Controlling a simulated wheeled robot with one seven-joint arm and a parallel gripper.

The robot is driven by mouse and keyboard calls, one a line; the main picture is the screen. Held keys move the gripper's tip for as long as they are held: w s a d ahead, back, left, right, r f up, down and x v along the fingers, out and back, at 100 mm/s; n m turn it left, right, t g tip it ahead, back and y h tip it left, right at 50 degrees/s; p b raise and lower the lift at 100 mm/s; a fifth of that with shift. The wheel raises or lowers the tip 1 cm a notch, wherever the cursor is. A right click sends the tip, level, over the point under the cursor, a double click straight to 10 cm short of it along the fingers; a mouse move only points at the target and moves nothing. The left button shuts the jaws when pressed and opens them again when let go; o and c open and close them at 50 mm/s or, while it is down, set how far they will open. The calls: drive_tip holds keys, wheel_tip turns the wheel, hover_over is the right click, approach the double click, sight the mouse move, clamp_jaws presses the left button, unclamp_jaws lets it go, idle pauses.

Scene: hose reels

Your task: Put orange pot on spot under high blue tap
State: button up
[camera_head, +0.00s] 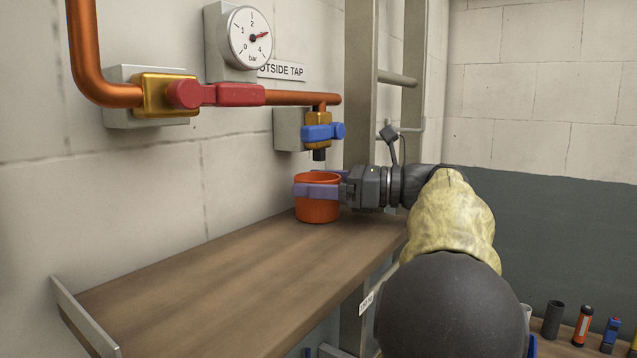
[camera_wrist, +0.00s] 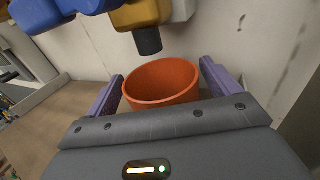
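The orange pot (camera_head: 317,207) is upright at the far end of the wooden shelf, under the tap with the blue handle (camera_head: 322,132). It looks to be at shelf level, but I cannot tell if its base touches. The tap's dark outlet (camera_wrist: 148,40) is above and just beyond the pot's rim (camera_wrist: 160,82) in the wrist view. My gripper (camera_head: 318,190) has its purple fingers on either side of the pot, just below the rim. The wrist view (camera_wrist: 161,88) does not show clearly whether both fingers press on it. Any spot marking under the pot is hidden.
The wooden shelf (camera_head: 230,285) is clear in front of the pot. Copper pipe (camera_head: 300,98), a red-handled valve (camera_head: 215,94) and a pressure gauge (camera_head: 250,38) are on the wall. A grey upright frame (camera_head: 361,90) stands behind my gripper. Several small items stand at lower right.

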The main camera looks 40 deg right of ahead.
drive_tip(key=shift+w+r, duration=0.1)
drive_tip(key=shift+r, duration=0.05)
drive_tip(key=b+v, duration=0.3)
drive_tip(key=v, duration=0.9)
drive_tip(key=shift+d, duration=0.1)
idle(1.1)
